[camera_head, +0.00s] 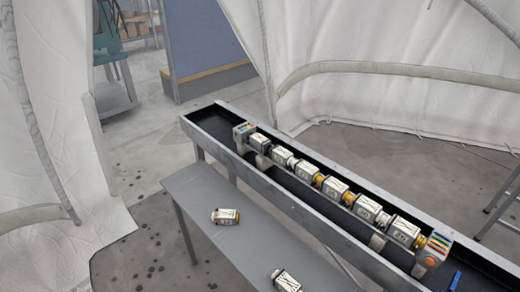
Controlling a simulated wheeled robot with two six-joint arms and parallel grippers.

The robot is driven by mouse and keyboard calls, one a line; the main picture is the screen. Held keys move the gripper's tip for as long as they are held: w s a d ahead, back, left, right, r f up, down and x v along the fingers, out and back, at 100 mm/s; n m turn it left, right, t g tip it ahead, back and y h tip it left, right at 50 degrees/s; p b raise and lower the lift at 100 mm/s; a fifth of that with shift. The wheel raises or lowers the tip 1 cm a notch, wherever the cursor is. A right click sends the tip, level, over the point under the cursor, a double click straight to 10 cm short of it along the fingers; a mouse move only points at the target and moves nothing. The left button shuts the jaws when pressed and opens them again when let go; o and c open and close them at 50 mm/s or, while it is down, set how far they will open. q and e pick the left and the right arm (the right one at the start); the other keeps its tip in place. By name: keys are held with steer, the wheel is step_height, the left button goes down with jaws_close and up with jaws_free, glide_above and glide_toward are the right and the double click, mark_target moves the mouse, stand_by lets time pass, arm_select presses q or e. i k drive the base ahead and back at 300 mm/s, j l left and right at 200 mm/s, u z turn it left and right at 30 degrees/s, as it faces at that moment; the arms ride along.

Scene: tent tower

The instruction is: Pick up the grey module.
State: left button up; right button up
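A small grey module (286,281) with a white label and dark markings lies on the low grey table (196,187), near the bottom edge of the head view. A second module (225,216), with a pale label and orange-yellow parts, lies apart from it, farther back on the same table. Neither of my grippers shows in the head view, and nothing touches either module.
A long grey trough (300,207) runs diagonally behind the table. In it stands a row of several labelled modules (335,189) between two end blocks with coloured stripes (436,248). A blue object (454,281) is at the lower right. White tent walls (390,92) surround the area.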

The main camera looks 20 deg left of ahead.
mark_target(259, 142)
steer(key=i+j, duration=0.15)
steer(key=j, duration=0.35)
steer(key=i+j+z, duration=0.15)
steer(key=j, duration=0.9)
steer(key=i+z, duration=0.05)
